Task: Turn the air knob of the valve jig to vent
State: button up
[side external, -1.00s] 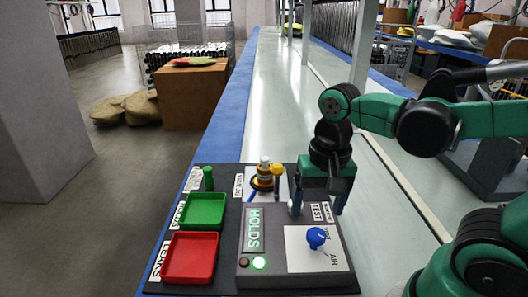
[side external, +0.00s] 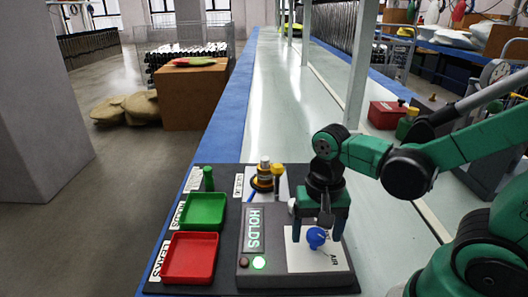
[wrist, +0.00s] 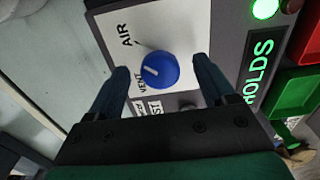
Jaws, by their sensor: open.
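The blue air knob (side external: 316,238) sits on the white plate (side external: 305,262) of the grey valve jig (side external: 290,278). In the wrist view, the knob (wrist: 160,71) carries a short white line, with the labels AIR and VENT beside it. The line lies on the knob's left part; I cannot tell exactly which label it points to. My gripper (side external: 318,238) points down over the knob, open and empty. In the wrist view, its fingers (wrist: 160,63) stand either side of the knob, with a gap on each side. No contact shows.
The jig's display (side external: 254,229) reads HOLDS in green, beside a lit green lamp (side external: 259,263). A green tray (side external: 203,226) and a red tray (side external: 163,270) lie to the left. A yellow-topped fitting (side external: 277,169) stands behind the jig. The conveyor beyond is largely clear.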

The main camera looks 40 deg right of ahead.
grip_shut()
jog(key=shift+n, duration=0.4)
jog(key=n, duration=0.3)
jog(key=shift+n, duration=0.3)
jog(key=n, duration=0.4)
jog(key=shift+n, duration=0.3)
jog(key=n, duration=0.4)
jog(key=shift+n, duration=2.5)
